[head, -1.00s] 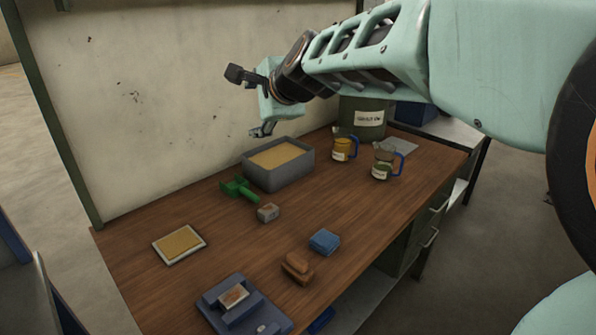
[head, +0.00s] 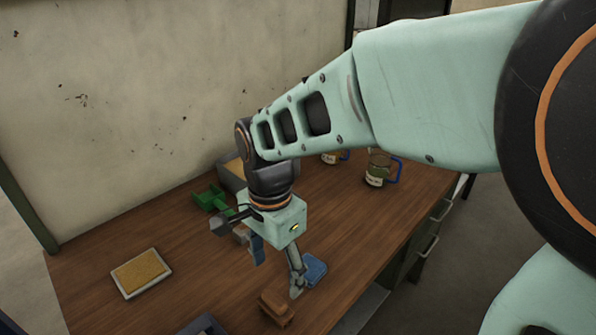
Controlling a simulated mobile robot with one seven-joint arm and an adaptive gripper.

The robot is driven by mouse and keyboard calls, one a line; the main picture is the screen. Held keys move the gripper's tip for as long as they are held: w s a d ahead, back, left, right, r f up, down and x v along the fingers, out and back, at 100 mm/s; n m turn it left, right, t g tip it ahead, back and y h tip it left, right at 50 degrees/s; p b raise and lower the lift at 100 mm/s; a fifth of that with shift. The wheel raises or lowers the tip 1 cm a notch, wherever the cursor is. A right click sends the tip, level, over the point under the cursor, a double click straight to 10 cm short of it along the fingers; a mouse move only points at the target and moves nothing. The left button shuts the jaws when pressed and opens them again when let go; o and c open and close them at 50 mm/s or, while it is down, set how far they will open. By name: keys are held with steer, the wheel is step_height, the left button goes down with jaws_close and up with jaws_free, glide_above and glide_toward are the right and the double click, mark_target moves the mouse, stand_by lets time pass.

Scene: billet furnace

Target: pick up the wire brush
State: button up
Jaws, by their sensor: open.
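A brown wooden block with a raised top (head: 277,309), which looks like the wire brush, lies near the front edge of the wooden workbench (head: 190,270). No bristles can be made out. My gripper (head: 278,276) points down just behind this block, with its fingers apart and nothing seen between them. One finger comes close to the block in the picture; I cannot tell whether they touch.
A folded blue cloth (head: 315,269) lies right beside my gripper, partly covered by a finger. A small grey block (head: 240,234), a green tool (head: 211,199) and a grey tub (head: 232,174) are behind. A yellow pad on a white tray (head: 141,272) lies left; jugs (head: 379,168) stand farther back.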

mark_target(274, 297)
step_height(274, 297, down, 5)
steer(key=shift+s+a+r, duration=0.1)
steer(key=shift+s+a, duration=0.05)
steer(key=f, duration=0.4)
steer(key=shift+a+f, duration=0.3)
steer(key=c, duration=1.3)
steer(key=shift+o, duration=0.2)
steer(key=shift+r, duration=0.15)
